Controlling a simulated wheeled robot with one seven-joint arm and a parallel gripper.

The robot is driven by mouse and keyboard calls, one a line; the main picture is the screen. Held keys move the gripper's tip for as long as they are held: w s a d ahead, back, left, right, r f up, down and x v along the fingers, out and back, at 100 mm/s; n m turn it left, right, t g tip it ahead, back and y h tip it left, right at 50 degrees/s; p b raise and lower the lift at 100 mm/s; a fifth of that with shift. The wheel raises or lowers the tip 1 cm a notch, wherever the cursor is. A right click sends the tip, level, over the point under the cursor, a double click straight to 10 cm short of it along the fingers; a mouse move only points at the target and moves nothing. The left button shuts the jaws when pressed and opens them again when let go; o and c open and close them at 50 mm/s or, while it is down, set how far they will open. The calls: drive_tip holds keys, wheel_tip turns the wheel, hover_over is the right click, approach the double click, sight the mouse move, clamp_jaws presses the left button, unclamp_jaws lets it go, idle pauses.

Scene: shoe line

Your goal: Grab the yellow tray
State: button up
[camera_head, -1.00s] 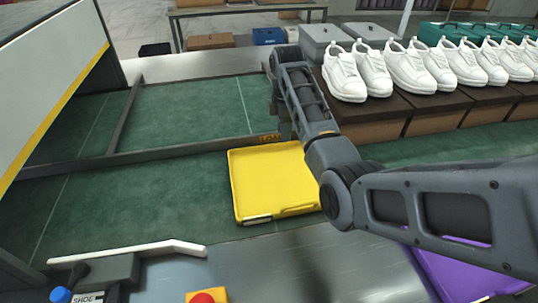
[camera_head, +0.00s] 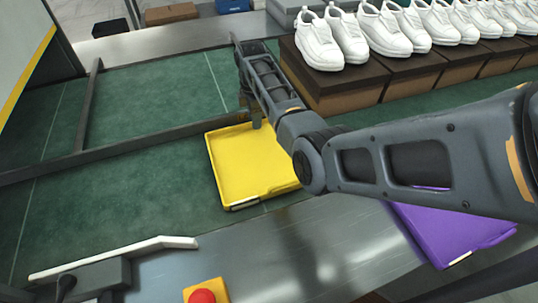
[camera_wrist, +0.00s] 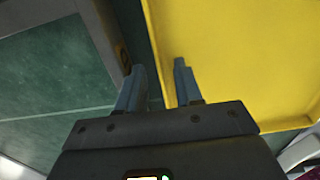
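The yellow tray (camera_head: 245,170) lies flat on the green conveyor, close to the metal front edge. Its right part is hidden behind my arm. My gripper (camera_head: 257,122) is at the tray's back rim, partly hidden by the arm. In the wrist view the yellow tray (camera_wrist: 235,60) fills the upper right. There my gripper (camera_wrist: 157,75) is open, with one finger outside the tray's rim and the other over its inside. The rim runs between the fingers. I cannot tell whether either finger touches it.
A dark rail (camera_head: 130,147) crosses the conveyor and ends near the tray. White shoes (camera_head: 400,28) stand on brown boxes (camera_head: 345,88) at the back right. A purple tray (camera_head: 455,232) lies at the lower right. A red button (camera_head: 202,296) and a white-topped bracket (camera_head: 115,257) are at the front.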

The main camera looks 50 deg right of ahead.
drive_tip(key=shift+f, duration=0.1)
drive_tip(key=shift+c, duration=0.2)
clamp_jaws()
idle(1.2)
